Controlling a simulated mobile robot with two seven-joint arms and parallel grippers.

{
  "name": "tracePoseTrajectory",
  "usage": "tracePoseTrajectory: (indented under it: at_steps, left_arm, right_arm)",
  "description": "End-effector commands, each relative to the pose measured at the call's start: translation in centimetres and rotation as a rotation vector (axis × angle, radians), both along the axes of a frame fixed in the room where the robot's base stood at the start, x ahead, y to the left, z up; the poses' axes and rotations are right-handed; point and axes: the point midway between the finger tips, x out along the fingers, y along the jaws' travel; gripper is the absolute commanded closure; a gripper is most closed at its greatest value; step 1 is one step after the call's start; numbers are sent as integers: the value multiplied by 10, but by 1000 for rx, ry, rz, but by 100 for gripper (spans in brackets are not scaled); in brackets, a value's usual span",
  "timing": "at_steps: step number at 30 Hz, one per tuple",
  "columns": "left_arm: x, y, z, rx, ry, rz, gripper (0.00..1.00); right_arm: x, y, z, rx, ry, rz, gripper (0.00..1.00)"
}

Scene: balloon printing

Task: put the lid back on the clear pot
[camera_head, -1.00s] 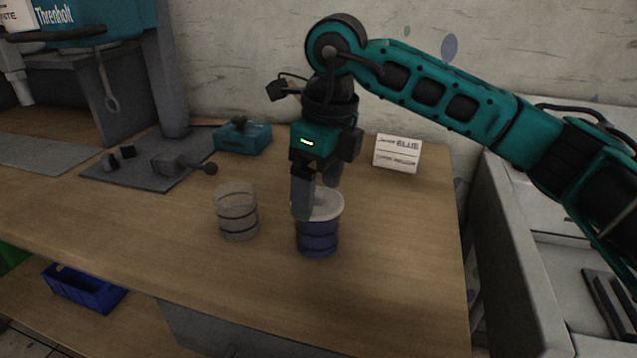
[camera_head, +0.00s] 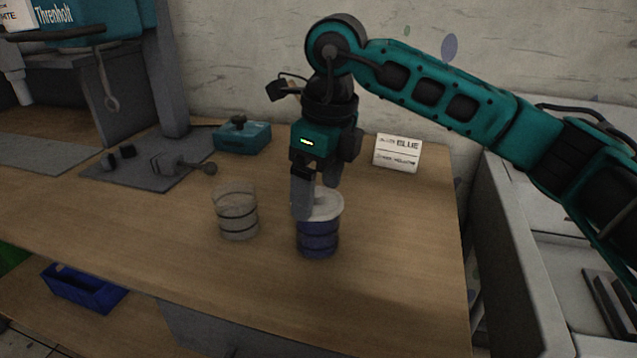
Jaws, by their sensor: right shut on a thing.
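My right gripper (camera_head: 318,200) points down over the blue pot (camera_head: 318,240) and is shut on its white lid (camera_head: 328,205). The lid lies at the pot's top; whether it is lifted at all I cannot tell. The nearer finger covers the lid's left part. The clear pot (camera_head: 237,215) stands upright on the table to the left of the blue pot, apart from it. It is see-through with dark rings, and no lid shows on it. My left gripper is not in view.
A card reading BLUE (camera_head: 397,154) stands behind the blue pot to the right. A teal block (camera_head: 242,138) and a grey plate (camera_head: 125,175) with small parts lie at the back left. The wooden table (camera_head: 390,260) is bare in front and to the right.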

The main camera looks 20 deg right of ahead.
Motion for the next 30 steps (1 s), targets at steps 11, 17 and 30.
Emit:
tracePoseTrajectory:
  at_steps: [11,17,30]
  left_arm:
    - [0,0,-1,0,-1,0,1]
    - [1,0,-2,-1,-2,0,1]
    - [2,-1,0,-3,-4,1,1]
  right_arm:
    - [0,0,-2,0,0,0,43]
    - [0,0,-2,0,0,0,43]
    - [0,0,-2,0,0,0,4]
